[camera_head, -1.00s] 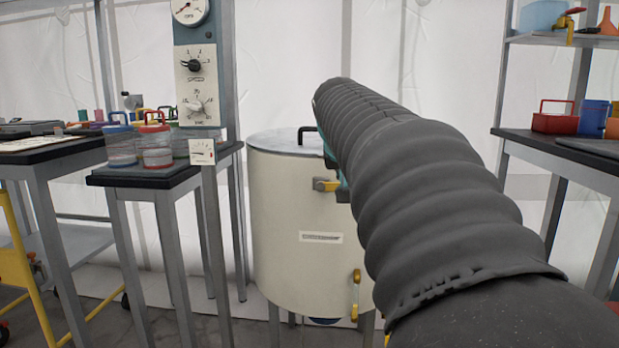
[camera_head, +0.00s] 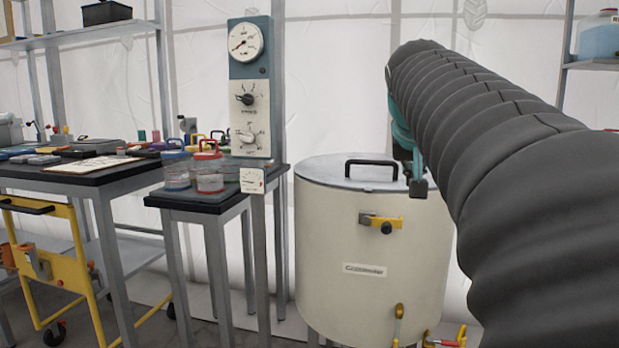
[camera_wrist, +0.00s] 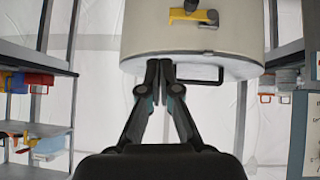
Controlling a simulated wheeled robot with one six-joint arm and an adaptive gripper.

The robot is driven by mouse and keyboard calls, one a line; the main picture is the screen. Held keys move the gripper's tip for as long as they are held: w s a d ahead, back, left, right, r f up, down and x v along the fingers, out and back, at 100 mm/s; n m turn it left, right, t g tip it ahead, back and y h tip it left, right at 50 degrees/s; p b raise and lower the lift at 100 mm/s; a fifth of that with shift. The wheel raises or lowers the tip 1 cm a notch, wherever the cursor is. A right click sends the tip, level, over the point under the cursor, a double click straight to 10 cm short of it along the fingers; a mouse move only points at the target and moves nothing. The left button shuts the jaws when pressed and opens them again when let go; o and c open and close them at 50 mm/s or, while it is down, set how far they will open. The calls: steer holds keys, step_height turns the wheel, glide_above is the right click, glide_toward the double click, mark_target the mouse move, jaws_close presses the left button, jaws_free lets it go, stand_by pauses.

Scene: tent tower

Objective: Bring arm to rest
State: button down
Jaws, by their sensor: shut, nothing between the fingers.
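My arm in its black ribbed sleeve reaches in from the right in the head view. My gripper (camera_head: 418,186) shows only as a small teal and dark part below the sleeve's far end; the rest is hidden. It appears in front of the right side of the large cream tank (camera_head: 345,235). In the wrist view my gripper (camera_wrist: 159,66) is shut and empty, its fingertips together. The tank (camera_wrist: 190,32) appears upside down there, with its lid handle near the fingers. I cannot tell the gap between fingers and tank.
A gauge panel (camera_head: 249,90) on a post stands left of the tank. A small black-topped table (camera_head: 215,203) holds jars with red and blue lids. A larger table (camera_head: 80,180) and a yellow cart (camera_head: 72,270) stand farther left. White tent wall lies behind.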

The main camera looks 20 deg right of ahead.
stand_by(0.4)
steer(key=s+a+f+n+g+y+p, duration=0.15)
steer(key=a+f, duration=0.25)
steer(key=f, duration=0.4)
steer(key=s+a+f+n+y, duration=0.1)
steer(key=s+a+f+y, duration=0.1)
steer(key=a+f, duration=0.5)
steer(key=s+a+f+n+y+p, duration=0.2)
steer(key=s+a+f+n+p, duration=0.1)
steer(key=s+a+f, duration=0.8)
steer(key=shift+s+a+f+n, duration=0.2)
steer(key=shift+s+a+n, duration=0.05)
steer(key=shift+a+n, duration=0.3)
steer(key=shift+d+f+y, duration=0.1)
steer(key=shift+y, duration=0.15)
